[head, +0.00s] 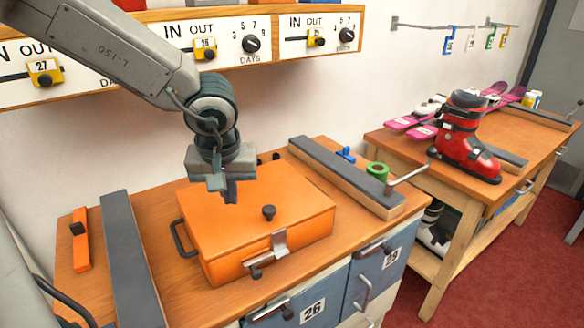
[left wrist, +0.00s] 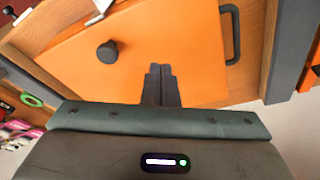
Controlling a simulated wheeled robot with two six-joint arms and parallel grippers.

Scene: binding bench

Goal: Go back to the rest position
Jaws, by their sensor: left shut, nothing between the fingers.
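My left gripper (head: 229,194) hangs above the back part of an orange box (head: 215,240) on the wooden bench, with its fingers pointing down. Its fingers (left wrist: 160,85) are together and empty in the left wrist view, with the orange box (left wrist: 200,60) below them. The box lid is closed, with a black knob (head: 269,212) on top, a latch at the front and a dark handle on its left side. My right gripper shows in neither view.
Grey-topped rails (head: 130,265) and (head: 345,175) flank the box. A green ring (head: 377,171) and a blue piece (head: 346,154) lie near the right rail. A slider panel (head: 225,45) hangs on the wall behind. A red ski boot (head: 465,140) stands on the right bench.

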